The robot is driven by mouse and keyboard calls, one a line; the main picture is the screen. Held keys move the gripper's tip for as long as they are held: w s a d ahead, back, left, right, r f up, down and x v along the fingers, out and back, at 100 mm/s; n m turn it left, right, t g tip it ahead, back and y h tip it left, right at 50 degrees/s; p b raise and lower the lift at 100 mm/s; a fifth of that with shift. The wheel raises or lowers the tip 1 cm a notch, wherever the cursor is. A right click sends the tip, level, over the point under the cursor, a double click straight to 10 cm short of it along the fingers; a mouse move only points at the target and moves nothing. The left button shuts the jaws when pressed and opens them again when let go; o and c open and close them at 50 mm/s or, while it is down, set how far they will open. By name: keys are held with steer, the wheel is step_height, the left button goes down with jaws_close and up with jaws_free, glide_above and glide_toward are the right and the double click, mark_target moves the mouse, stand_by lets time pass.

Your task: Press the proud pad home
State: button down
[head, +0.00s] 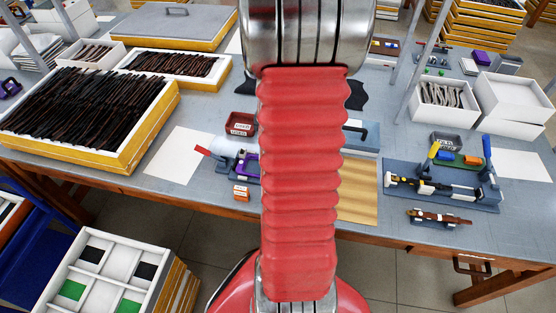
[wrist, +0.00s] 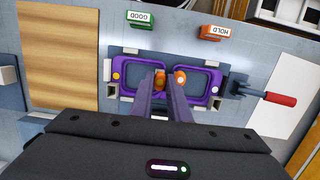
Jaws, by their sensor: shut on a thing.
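A purple eyeglass frame (wrist: 132,70) lies in a grey fixture (wrist: 190,48) in the wrist view, with its two rims side by side. Two orange pads show at its bridge, the left pad (wrist: 160,80) between my fingertips and the right pad (wrist: 181,77) just outside my right finger. My gripper (wrist: 161,76) is shut on the left pad; the fingers hide part of the bridge. I cannot tell how far either pad stands out. In the head view, part of the purple frame (head: 252,166) shows left of my arm, which hides the rest.
A red-handled clamp (wrist: 272,98) stands right of the fixture. A green GOOD sign (wrist: 140,18) and an orange HOLD sign (wrist: 212,32) stand beyond it. A wooden board (wrist: 60,60) lies left.

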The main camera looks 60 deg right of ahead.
step_height(320, 180, down, 2)
steer(key=shift+f, duration=0.2)
steer(key=c, duration=1.7)
jaws_free()
steer(key=shift+f, duration=0.1)
steer(key=r, duration=0.4)
steer(key=d+r, duration=0.1)
steer(key=r, duration=0.4)
steer(key=w+d+r, duration=0.1)
steer(key=r, duration=0.3)
steer(key=shift+d+r, duration=0.15)
steer(key=shift+r, duration=0.1)
